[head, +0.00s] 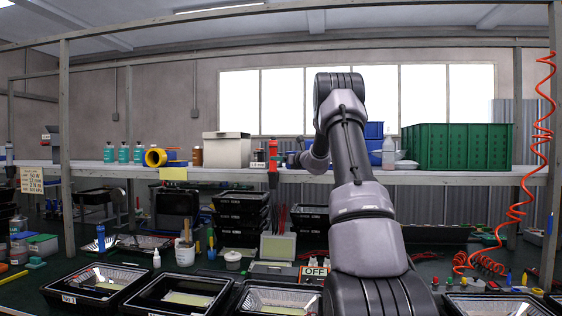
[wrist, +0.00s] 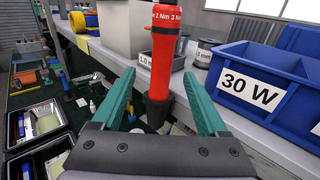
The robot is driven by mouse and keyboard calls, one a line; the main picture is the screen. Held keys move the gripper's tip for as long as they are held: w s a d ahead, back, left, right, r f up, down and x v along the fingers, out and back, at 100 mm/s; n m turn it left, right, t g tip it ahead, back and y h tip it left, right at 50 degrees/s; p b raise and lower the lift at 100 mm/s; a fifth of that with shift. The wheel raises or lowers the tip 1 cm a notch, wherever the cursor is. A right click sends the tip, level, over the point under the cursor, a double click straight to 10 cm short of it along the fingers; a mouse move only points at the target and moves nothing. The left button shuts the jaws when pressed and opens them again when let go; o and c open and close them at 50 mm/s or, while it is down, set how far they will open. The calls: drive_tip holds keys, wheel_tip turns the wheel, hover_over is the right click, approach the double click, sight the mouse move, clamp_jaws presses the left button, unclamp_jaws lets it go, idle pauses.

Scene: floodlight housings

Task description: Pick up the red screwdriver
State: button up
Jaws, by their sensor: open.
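The red screwdriver (wrist: 164,50) stands upright in the wrist view, with a "2 Nm 3 Nm" marking near its top and a black lower end. It is at the front edge of the shelf, and it also shows as a small red upright shape in the head view (head: 273,153). My gripper (wrist: 159,80) is open, with one teal finger to the left and one to the right of the screwdriver's lower part in the picture. I cannot tell whether the screwdriver is fully between the fingers in depth. No grip on it shows.
A blue bin marked "30 W" (wrist: 266,80) stands on the shelf (wrist: 279,134) to the right. Black trays (wrist: 36,122) lie below left. A green crate (head: 458,146) stands farther right.

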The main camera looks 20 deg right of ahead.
drive_tip(key=w, duration=0.3)
drive_tip(key=w+a, duration=0.1)
drive_tip(key=w, duration=0.6)
drive_tip(key=shift+w+a, duration=0.15)
drive_tip(key=shift+a, duration=0.1)
drive_tip(key=shift+r, duration=0.15)
clamp_jaws()
